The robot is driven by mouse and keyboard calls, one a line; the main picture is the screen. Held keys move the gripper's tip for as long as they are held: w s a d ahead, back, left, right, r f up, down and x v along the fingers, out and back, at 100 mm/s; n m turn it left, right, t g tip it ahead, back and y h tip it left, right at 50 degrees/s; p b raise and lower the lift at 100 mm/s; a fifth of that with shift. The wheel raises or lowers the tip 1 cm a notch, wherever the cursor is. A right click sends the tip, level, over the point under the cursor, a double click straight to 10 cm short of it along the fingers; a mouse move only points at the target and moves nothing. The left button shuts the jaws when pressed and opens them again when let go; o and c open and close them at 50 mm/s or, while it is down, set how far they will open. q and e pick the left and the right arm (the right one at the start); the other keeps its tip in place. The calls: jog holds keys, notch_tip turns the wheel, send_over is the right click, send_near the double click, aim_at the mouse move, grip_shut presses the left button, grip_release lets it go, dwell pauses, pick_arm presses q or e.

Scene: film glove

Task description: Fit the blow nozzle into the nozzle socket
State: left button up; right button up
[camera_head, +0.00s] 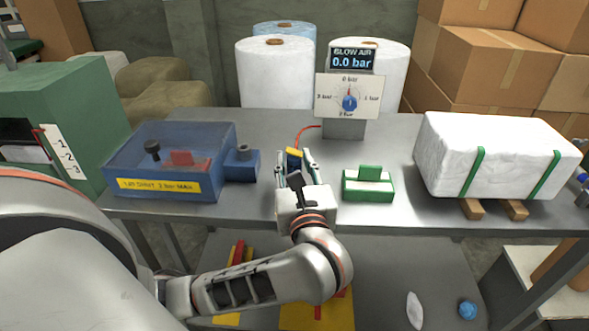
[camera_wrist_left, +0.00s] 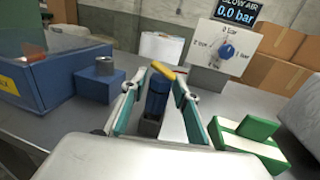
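The blow nozzle (camera_head: 293,159), blue with a yellow top part, stands on the grey table between the fingers of my left gripper (camera_head: 295,165). In the left wrist view the nozzle (camera_wrist_left: 156,98) is upright, its lower end in or behind a dark grey holder (camera_wrist_left: 150,127). My left gripper (camera_wrist_left: 158,92) is open around it, with a gap visible on both sides. What looks like the nozzle socket (camera_head: 243,149) is a grey ring on a blue block at the right of the blue box. It also shows in the left wrist view (camera_wrist_left: 105,66). My right gripper is not in view.
The blue box with clear lid (camera_head: 170,160) stands left of the gripper. A green and white block (camera_head: 368,186) stands close on the right. A gauge panel (camera_head: 348,97) is behind, with an orange-red hose (camera_head: 303,134) near it. A white strapped bale (camera_head: 500,158) is farther right.

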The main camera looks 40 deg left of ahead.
pick_arm(q)
grip_shut()
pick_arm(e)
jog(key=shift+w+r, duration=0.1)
pick_arm(q)
jog(key=shift+r, duration=0.45)
notch_tip(320, 180, up, 18)
jog(key=r+p, duration=0.1)
jog(key=p, duration=0.3)
jog(key=a+f+n+g+y+p, duration=0.1)
jog(key=a+f+n+g+y, duration=0.1)
jog(key=a, duration=0.4)
jog(key=s+a+f+n+g+y+p, duration=0.1)
jog(key=a+f+n+g+y, duration=0.2)
jog(key=a+g, duration=0.3)
jog(key=shift+s+a+f+n, duration=0.2)
jog(key=shift+s+a+n, duration=0.1)
jog(key=shift+a+n, duration=0.25)
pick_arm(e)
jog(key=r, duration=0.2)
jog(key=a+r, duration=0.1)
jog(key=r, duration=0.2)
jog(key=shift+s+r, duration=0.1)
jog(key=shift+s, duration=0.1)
